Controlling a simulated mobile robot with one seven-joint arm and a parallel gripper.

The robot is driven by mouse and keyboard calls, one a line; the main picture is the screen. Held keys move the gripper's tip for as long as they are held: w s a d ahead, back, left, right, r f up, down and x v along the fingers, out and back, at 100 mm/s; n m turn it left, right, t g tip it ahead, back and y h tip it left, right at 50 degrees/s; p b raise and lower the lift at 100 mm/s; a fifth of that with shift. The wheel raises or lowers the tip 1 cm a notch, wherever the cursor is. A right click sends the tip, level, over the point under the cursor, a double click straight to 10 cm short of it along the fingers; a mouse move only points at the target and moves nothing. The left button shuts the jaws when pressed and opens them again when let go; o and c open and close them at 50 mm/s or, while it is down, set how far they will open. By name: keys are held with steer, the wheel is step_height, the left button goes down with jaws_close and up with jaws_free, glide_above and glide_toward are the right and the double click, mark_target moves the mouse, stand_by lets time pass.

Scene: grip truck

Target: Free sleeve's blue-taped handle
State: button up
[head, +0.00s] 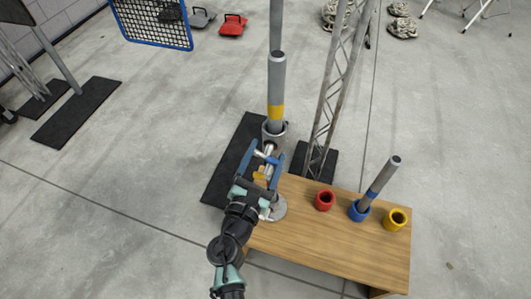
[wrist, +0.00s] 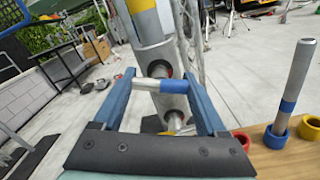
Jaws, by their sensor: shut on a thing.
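A grey metal sleeve (head: 273,137) surrounds the foot of an upright grey pole with a yellow band (head: 276,112). In the wrist view the sleeve (wrist: 158,60) has a short side handle with blue tape (wrist: 174,86). The handle lies crosswise between my fingers; it also shows in the head view (head: 265,157). My gripper (head: 267,160) is shut on this handle, with one blue finger at each end. In the wrist view my gripper (wrist: 160,87) hides part of the sleeve. A second fitting (wrist: 174,119) sits lower on the sleeve.
A wooden table (head: 330,238) holds a red ring (head: 325,200), a blue ring (head: 359,210) with a blue-banded grey tube (head: 379,183) in it, and a yellow ring (head: 397,219). A lattice truss (head: 335,85) stands just right of the pole. Black mats lie on the floor.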

stand_by(0.5)
steer(key=o, duration=1.3)
steer(key=p+v, duration=0.1)
steer(key=v, duration=1.2)
steer(key=shift+w+r, duration=0.1)
